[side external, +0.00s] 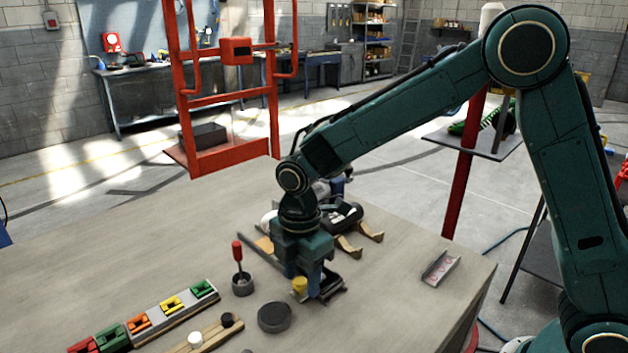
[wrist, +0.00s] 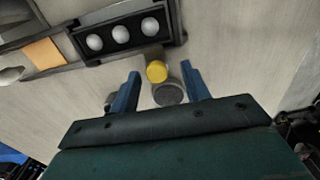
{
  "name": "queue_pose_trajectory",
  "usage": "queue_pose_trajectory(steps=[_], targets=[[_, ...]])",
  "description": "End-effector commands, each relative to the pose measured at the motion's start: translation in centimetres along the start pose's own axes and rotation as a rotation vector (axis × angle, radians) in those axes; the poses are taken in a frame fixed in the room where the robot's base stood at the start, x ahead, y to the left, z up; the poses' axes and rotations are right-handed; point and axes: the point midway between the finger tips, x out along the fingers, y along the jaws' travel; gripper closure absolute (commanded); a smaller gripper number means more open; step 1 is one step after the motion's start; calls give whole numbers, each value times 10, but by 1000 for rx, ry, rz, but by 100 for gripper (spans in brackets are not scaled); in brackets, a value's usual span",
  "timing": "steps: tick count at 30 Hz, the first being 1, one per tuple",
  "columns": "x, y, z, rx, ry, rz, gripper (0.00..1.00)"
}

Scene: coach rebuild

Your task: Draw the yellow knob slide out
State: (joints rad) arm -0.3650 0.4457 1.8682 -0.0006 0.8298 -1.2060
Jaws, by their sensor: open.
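The yellow knob (wrist: 157,71) shows in the wrist view between the tips of my gripper's two blue fingers (wrist: 160,69). It sits at the near edge of a black slotted holder (wrist: 76,44) with three white balls in a row. In the side external view the yellow knob (side external: 300,284) is low over the table, beside my downward-pointing gripper (side external: 312,287). My fingers are apart, one on each side of the knob, with visible gaps in the wrist view. The slide behind the knob is mostly hidden.
A dark round puck (side external: 274,317) lies close by; a red-handled tool stands in a grey cup (side external: 243,285). A tray of coloured blocks (side external: 175,304) is at front left. A small metal channel (side external: 440,268) lies right. Table between is clear.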

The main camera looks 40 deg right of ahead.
Motion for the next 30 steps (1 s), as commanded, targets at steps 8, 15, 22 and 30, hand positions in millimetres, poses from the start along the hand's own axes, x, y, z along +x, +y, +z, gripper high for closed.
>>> queue_pose_trajectory(steps=[8, 15, 22, 30], targets=[[-28, 1, 0, 0, 2, 4, 53], [-69, 1, 0, 0, 2, 5, 53], [-106, 0, 0, -1, 2, 3, 53], [-131, -1, 0, -1, 0, -1, 53]])
